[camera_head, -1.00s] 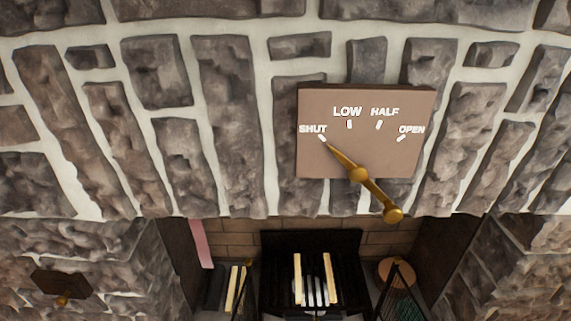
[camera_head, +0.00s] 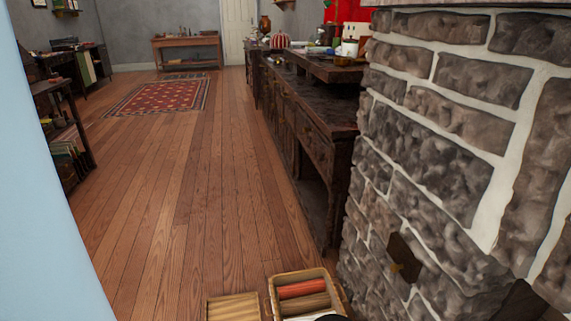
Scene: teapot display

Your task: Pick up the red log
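A red log (camera_head: 302,288) lies in a light wooden box (camera_head: 271,299) on the floor, at the bottom of the head view. A tan log (camera_head: 306,303) lies in the same box, just in front of the red one. The box stands close to the foot of the stone fireplace wall. Neither of my grippers is in view. A dark rounded shape covers part of the box's front edge.
A slatted wooden piece (camera_head: 233,307) lies left of the box. The stone wall (camera_head: 430,150) fills the right side, with a small dark plaque (camera_head: 404,257) on it. A long dark cabinet (camera_head: 312,140) runs behind. The wooden floor (camera_head: 180,220) is clear; a patterned rug (camera_head: 160,95) lies farther back.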

